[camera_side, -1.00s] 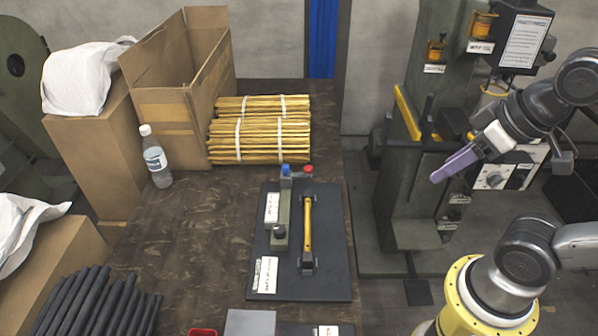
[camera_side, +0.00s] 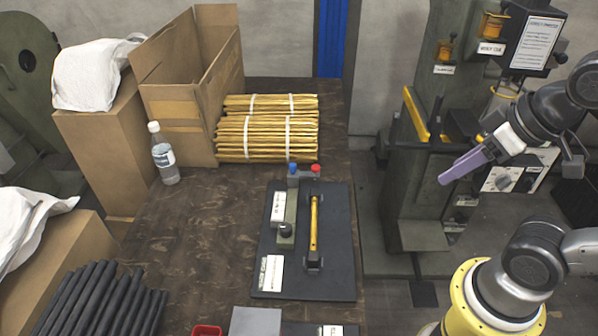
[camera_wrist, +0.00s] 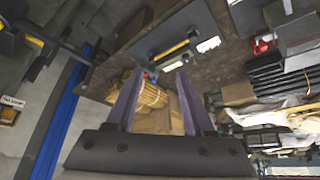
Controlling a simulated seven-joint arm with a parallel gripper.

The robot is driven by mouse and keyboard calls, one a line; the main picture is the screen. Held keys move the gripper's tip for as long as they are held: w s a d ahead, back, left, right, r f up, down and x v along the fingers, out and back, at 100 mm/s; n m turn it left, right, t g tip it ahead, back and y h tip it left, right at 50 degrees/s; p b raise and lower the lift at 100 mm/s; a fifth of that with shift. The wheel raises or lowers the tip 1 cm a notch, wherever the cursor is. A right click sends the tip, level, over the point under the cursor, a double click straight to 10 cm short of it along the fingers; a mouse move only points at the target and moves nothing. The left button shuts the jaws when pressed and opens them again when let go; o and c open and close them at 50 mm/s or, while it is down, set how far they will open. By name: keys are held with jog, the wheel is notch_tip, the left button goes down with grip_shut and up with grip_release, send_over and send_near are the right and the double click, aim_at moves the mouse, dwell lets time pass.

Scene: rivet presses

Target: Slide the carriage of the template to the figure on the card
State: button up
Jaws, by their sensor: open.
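A black board (camera_side: 335,270) lies on the brown bench in the side view. On it is a grey-green bar (camera_side: 291,212) with a dark knob (camera_side: 285,231) and blue and red knobs at its far end. Beside it a yellow bar (camera_side: 314,222) runs between dark end blocks. I cannot tell which part is the carriage. White cards (camera_side: 271,273) lie on the board; their print is too small to read. My gripper (camera_side: 462,166), with purple fingers, is open and empty, well right of the board. The wrist view shows its spread fingers (camera_wrist: 160,100) and the board (camera_wrist: 178,32) beyond.
Bundled yellow sticks (camera_side: 268,138), an open cardboard box (camera_side: 180,110) and a bottle (camera_side: 163,155) stand behind the board. Black rods (camera_side: 95,305) lie at front left. A green press (camera_side: 415,205) with a printed sheet (camera_side: 537,42) stands near my gripper.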

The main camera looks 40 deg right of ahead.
jog(key=shift+o, duration=0.4)
jog(key=shift+s, duration=0.1)
jog(key=w+r, duration=1)
jog(key=r, duration=0.1)
jog(key=g, duration=0.6)
send_over(293, 164)
notch_tip(293, 164, down, 23)
notch_tip(293, 164, down, 14)
jog(key=shift+a, duration=0.1)
